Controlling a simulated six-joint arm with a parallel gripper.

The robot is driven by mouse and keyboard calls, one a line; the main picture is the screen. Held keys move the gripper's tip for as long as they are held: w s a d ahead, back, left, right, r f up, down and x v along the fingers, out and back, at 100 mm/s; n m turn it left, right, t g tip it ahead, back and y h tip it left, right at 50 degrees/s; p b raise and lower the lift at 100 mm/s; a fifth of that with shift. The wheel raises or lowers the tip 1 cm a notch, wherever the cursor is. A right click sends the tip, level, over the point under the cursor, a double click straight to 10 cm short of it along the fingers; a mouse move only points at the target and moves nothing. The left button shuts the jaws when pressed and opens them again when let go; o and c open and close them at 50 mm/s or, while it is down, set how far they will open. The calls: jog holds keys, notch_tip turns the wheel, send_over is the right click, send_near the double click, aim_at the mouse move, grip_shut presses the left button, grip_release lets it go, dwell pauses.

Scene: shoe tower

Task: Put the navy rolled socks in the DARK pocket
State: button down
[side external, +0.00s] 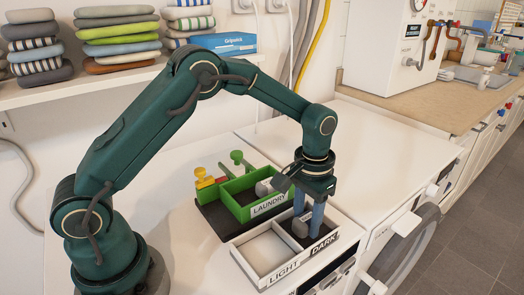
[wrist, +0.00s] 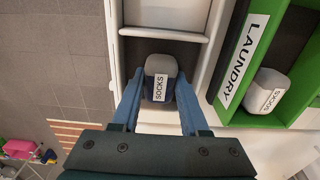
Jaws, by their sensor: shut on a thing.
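The navy rolled socks (wrist: 160,92), with a grey top and a white SOCKS label, sit between my gripper's blue fingers in the wrist view. My gripper (side external: 308,232) points straight down and is shut on them. In the side view the socks (side external: 299,228) show as a greyish lump beside the fingers. They are at the dark-floored DARK pocket (side external: 322,246) of the white two-pocket tray. Whether they touch its floor I cannot tell. The LIGHT pocket (side external: 266,254) beside it is pale and empty.
A green LAUNDRY bin (side external: 268,206) on a dark base stands behind the tray, holding another pale bundle labelled SOCKS (wrist: 268,92). The white top (side external: 375,165) to the right is clear. A shelf of folded cloths is above.

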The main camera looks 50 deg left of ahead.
aim_at(306, 217)
jog(key=shift+c, duration=2.1)
grip_release()
notch_tip(306, 217, up, 12)
jog(key=s+a+r+t, duration=0.3)
jog(key=s+r, duration=0.3)
jog(key=s, duration=0.3)
jog(key=s+a+f+t, duration=0.1)
jog(key=s+f, duration=0.3)
jog(key=s, duration=0.5)
jog(key=shift+f+t, duration=0.15)
jog(key=shift+t, duration=0.65)
jog(key=shift+s, duration=0.1)
